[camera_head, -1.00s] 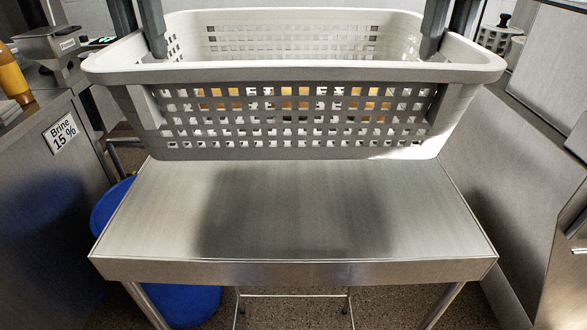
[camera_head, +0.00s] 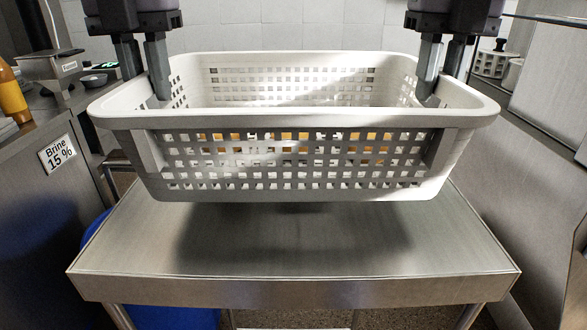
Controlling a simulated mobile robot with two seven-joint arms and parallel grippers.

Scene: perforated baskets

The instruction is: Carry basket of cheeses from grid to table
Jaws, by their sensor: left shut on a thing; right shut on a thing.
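A white perforated basket (camera_head: 290,193) hangs level above a steel table (camera_head: 300,262), with its shadow on the tabletop and a gap below it. Yellow-orange pieces, likely the cheeses (camera_head: 287,136), show through the holes of its front wall; their tops are hidden. My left gripper (camera_head: 146,78) is shut on the basket's left side wall, one finger inside and one outside. My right gripper (camera_head: 441,75) is shut on the right side wall in the same way.
A steel counter with a "Brine 15 %" label (camera_head: 57,154) stands at the left, with an orange bottle (camera_head: 12,95) on it. A blue bin (camera_head: 165,317) is under the table. A steel unit (camera_head: 530,170) stands close at the right. The visible tabletop is bare.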

